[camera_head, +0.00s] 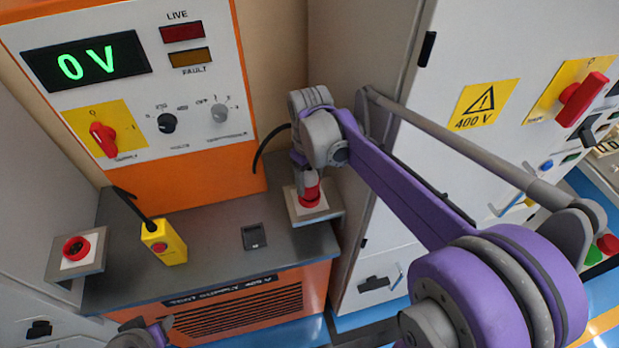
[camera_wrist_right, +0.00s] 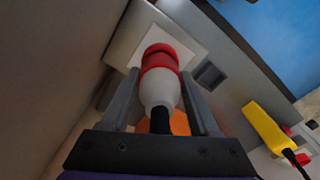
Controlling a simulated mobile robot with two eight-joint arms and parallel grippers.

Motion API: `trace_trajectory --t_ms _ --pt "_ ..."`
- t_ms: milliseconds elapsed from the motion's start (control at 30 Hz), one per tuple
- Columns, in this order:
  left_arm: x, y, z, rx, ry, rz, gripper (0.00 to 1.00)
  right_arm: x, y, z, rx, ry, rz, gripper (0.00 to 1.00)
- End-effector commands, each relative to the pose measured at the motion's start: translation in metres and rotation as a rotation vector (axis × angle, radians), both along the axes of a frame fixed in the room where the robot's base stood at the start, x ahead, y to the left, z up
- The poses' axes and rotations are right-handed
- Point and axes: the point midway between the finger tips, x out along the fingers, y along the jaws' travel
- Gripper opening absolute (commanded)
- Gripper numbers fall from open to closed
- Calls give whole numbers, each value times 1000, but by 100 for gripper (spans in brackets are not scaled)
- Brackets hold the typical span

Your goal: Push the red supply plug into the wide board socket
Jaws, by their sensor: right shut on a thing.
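The red supply plug (camera_wrist_right: 160,92), with a white body, red collar and black cable, is between the fingers of my right gripper (camera_wrist_right: 158,100), which is shut on it. Its red front is at a white square socket plate (camera_wrist_right: 185,40); I cannot tell how deep it sits. In the head view my right gripper (camera_head: 308,180) points down over this plate (camera_head: 318,214) at the bench's right end, and the plug's red part (camera_head: 309,197) shows below it. Part of my left gripper (camera_head: 150,332) shows at the bottom left edge; its fingers are unclear.
A red and black socket (camera_head: 77,248) sits on a plate at the bench's left end. A yellow box (camera_head: 164,242) with a cable and a small black fitting (camera_head: 254,237) stand on the bench (camera_head: 205,265). The orange panel display (camera_head: 86,61) reads 0 V. A grey cabinet stands close on the right.

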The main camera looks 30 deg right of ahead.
Motion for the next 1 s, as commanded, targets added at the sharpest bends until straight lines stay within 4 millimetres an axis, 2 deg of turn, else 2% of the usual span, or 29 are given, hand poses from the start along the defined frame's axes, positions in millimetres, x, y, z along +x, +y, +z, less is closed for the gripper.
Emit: trace_trajectory --t_ms 967,1000 --pt "-8 0 -20 0 14 0 50 0 0 -25 0 0 0 0" --pt "-7 0 -19 0 14 0 50 0 0 -25 0 0 0 65"
